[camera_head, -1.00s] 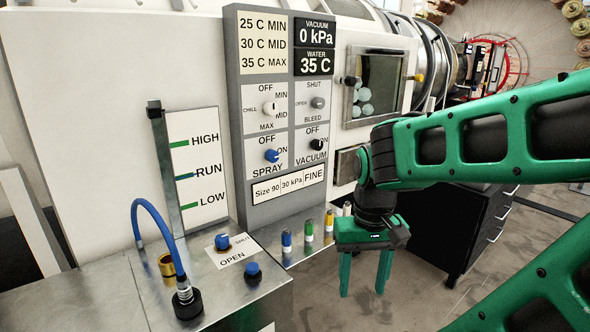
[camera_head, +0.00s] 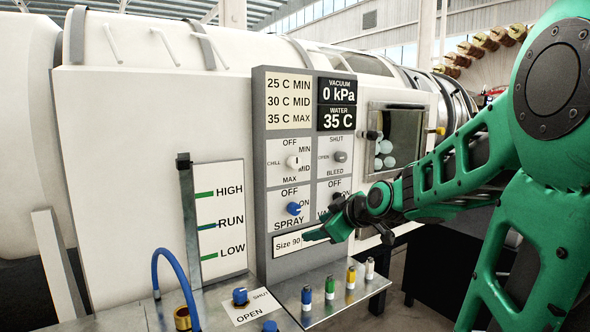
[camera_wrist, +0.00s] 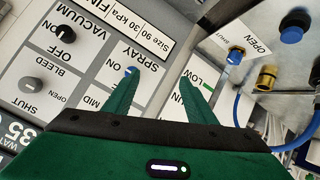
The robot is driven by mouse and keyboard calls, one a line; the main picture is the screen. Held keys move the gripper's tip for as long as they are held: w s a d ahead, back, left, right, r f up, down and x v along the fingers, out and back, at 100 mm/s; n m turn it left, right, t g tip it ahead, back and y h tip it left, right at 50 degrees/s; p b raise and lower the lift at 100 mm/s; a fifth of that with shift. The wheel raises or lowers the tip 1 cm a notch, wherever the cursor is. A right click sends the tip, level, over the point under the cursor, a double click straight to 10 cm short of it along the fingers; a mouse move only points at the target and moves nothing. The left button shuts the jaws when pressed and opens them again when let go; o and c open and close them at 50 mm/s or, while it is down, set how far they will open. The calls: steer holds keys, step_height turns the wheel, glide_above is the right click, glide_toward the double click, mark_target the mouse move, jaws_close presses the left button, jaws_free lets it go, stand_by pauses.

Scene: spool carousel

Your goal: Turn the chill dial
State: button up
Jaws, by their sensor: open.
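The chill dial (camera_head: 293,161) is a small white knob at the upper left of the control panel (camera_head: 262,190), between OFF above and MAX below. Its white pointer mark is too small to read surely. My gripper (camera_head: 312,236) is open and empty, in front of the panel's lower part, below and right of the chill dial and apart from it. In the wrist view, the open fingers (camera_wrist: 160,78) point toward the panel, with the left fingertip overlapping the blue spray knob (camera_wrist: 131,71). The chill dial is hidden behind my gripper there.
The blue spray knob also shows in the head view (camera_head: 294,208), below the chill dial. A grey bleed knob (camera_head: 340,156) sits to its right. My gripper partly covers the vacuum knob. A metal shelf (camera_head: 375,283) with several small bottles juts out below.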

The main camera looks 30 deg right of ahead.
mark_target(296, 164)
steer(key=w+d+r+n+t, duration=0.2)
steer(key=w+r+t, duration=0.1)
steer(key=r, duration=0.4)
steer(key=w+d+r+n+t, duration=0.2)
steer(key=w+r+t, duration=0.15)
steer(key=r, duration=0.25)
steer(key=w, duration=1)
steer(key=shift+w+a+r, duration=0.1)
steer(key=shift+w+a, duration=0.1)
steer(key=shift+w, duration=0.05)
steer(key=c, duration=1)
